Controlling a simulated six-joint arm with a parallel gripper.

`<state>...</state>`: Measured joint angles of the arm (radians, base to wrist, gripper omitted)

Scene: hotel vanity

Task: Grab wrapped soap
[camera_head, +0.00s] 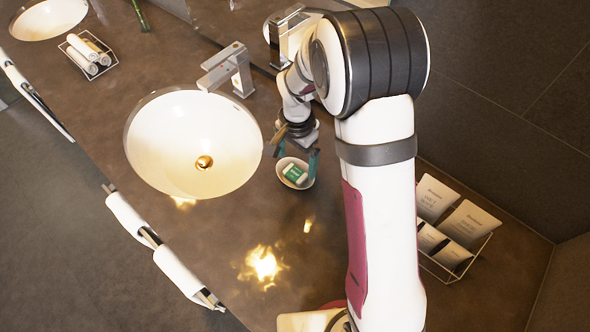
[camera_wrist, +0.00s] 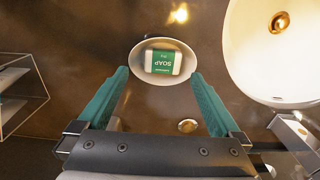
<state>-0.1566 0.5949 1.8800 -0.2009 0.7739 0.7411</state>
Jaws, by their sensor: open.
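The wrapped soap (camera_wrist: 162,62), white with a green band that reads SOAP, lies in a small white oval dish (camera_wrist: 139,74) on the brown counter. In the head view the soap (camera_head: 296,174) and dish (camera_head: 283,180) are right of the near sink, partly behind my gripper. My gripper (camera_wrist: 158,75) has teal fingers spread wide, one on each side of the dish in the wrist view, with nothing held between them. In the head view my gripper (camera_head: 292,150) is over the dish; its height above the soap is hard to tell.
The near sink (camera_head: 165,140) and its faucet (camera_head: 230,70) stand left of the dish. A wire rack (camera_head: 462,262) with packets is at the right. Rolled towels (camera_head: 88,55) sit in a tray farther back. The counter in front of the dish is clear.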

